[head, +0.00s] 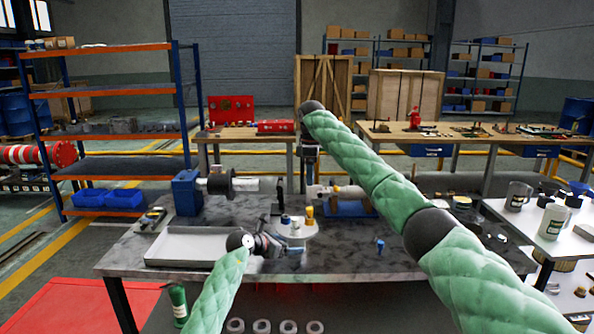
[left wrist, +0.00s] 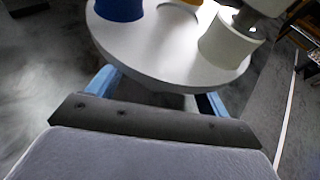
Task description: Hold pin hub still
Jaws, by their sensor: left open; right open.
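The pin hub looks like a pale grey disc (head: 298,232) with blue, yellow and white cylinders standing on it, near the middle of the table. It fills the top of the left wrist view (left wrist: 165,62), where its near rim hides parts of my fingers. My left gripper (head: 290,249) is open at the disc's near left side. Its two blue fingers (left wrist: 155,92) are spread apart under the rim in the left wrist view; I cannot tell whether they touch the hub. My right gripper (head: 309,172) points down behind the hub; its fingertips are hard to make out.
A shallow pale tray (head: 185,247) lies left of the hub. A blue motor-like unit (head: 188,192) with a dark round coupling stands behind it. A small blue piece (head: 380,243) lies to the right. Mugs (head: 519,196) stand on the right-hand side table. The table's front right is clear.

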